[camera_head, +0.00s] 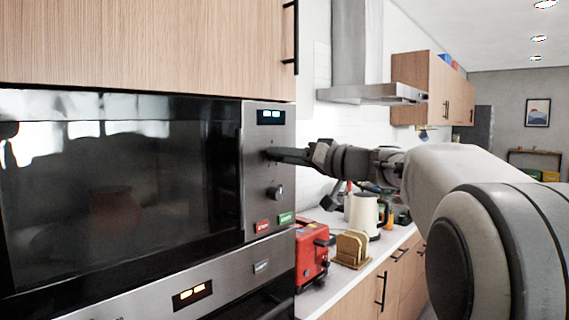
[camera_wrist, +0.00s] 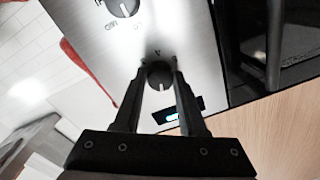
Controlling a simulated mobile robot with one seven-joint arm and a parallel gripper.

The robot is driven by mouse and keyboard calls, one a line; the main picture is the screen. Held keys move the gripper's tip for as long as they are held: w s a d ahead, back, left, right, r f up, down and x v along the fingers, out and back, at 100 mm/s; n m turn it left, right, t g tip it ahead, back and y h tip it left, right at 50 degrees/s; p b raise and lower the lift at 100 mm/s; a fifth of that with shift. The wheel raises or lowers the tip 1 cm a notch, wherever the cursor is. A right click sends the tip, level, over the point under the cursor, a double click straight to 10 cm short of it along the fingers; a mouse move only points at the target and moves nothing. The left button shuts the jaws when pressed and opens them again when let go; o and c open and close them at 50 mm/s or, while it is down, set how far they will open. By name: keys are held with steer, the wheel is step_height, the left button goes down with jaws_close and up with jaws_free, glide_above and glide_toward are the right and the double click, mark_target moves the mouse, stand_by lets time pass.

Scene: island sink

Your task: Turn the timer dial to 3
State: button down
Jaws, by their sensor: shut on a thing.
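The timer dial (camera_wrist: 160,77) is a small dark round knob on the steel control panel (camera_wrist: 190,50) of the built-in microwave, next to the lit display (camera_wrist: 180,114). My gripper (camera_wrist: 159,72) is shut on this dial, one black finger on each side. A pale mark shows on the dial's face. A single character is printed on the panel near it, too small to read surely. In the head view my gripper (camera_head: 270,155) reaches the panel from the right, just below the display (camera_head: 271,117), and hides the dial.
A second knob (camera_head: 274,193) with power labels sits below, above red (camera_head: 263,226) and green (camera_head: 286,218) buttons. A vertical door handle (camera_wrist: 274,45) stands beside the panel. A red toaster (camera_head: 311,253), bread rack (camera_head: 352,248) and kettle (camera_head: 364,215) stand on the counter beneath my arm.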

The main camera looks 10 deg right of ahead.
steer(key=shift+a+r+m+t+h+p, duration=0.15)
steer(key=shift+m+p, duration=1)
steer(key=shift+m, duration=3.4)
steer(key=shift+d+f+m+t+h+p, duration=0.15)
steer(key=shift+m+p, duration=0.95)
steer(key=shift+m, duration=3.4)
steer(key=shift+a+r+m+h+p, duration=0.15)
steer(key=shift+m+p, duration=1)
steer(key=shift+m, duration=3.4)
steer(key=shift+c, duration=2.3)
jaws_free()
steer(key=shift+s, duration=0.1)
